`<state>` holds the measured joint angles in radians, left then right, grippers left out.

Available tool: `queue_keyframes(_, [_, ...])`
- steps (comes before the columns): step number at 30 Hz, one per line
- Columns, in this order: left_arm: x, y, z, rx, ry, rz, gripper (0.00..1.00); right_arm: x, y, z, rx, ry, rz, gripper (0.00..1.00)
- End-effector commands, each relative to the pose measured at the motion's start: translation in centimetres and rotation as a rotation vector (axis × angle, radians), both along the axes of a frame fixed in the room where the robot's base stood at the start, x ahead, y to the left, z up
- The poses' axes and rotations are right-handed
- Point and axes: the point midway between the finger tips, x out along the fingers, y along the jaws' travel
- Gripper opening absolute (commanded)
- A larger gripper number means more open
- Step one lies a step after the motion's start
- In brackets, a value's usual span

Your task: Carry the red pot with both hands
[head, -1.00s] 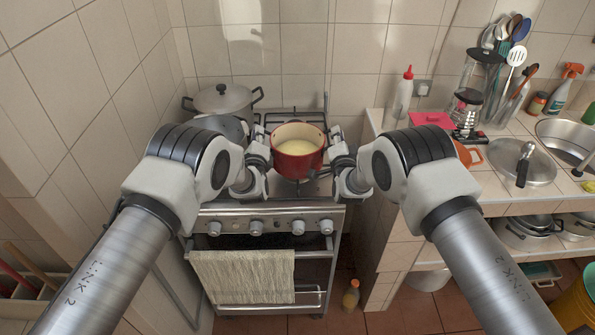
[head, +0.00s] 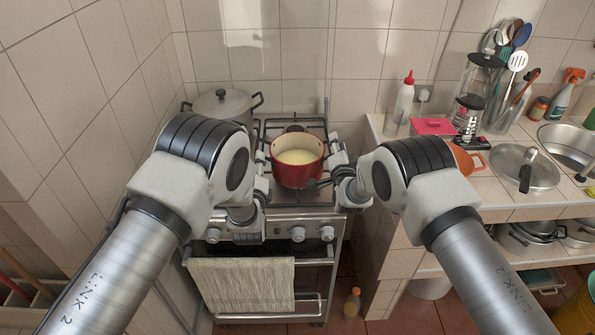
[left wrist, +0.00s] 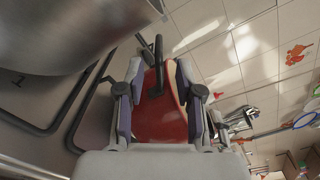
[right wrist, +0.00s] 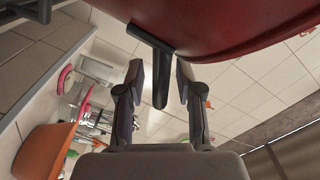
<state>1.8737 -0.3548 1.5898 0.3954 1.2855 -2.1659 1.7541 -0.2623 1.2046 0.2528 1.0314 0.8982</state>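The red pot (head: 297,176) with pale yellowish contents is upright over the stove top, between my grippers; I cannot tell whether it touches the grate. My left gripper (head: 263,162) is at its left side. In the left wrist view the fingers (left wrist: 157,72) stand apart, with a black handle (left wrist: 157,62) between them and the red wall (left wrist: 160,122) behind. My right gripper (head: 338,160) is at the pot's right side. In the right wrist view its fingers (right wrist: 160,72) are apart on both sides of the other black handle (right wrist: 160,80), with visible gaps.
A large grey lidded pot (head: 215,104) stands at the stove's back left. A towel (head: 242,284) hangs on the stove front.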

Motion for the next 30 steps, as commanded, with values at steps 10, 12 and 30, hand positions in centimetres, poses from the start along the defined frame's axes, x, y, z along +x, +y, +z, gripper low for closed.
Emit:
queue_keyframes(10, [-3.5, -0.1, 0.0, 0.000, 0.000, 0.000, 0.36, -0.8, 0.0, 0.0, -0.001, 0.001, 0.001, 0.36])
queue_keyframes(12, [-3.5, -0.1, 0.0, 0.000, 0.000, 0.000, 0.36, -1.9, 0.0, 0.0, -0.001, 0.002, 0.001, 0.36])
queue_keyframes(30, [-3.4, -0.1, 0.0, 0.000, 0.000, 0.000, 0.36, -12.2, -0.6, 0.1, 0.000, -0.002, 0.000, 0.36])
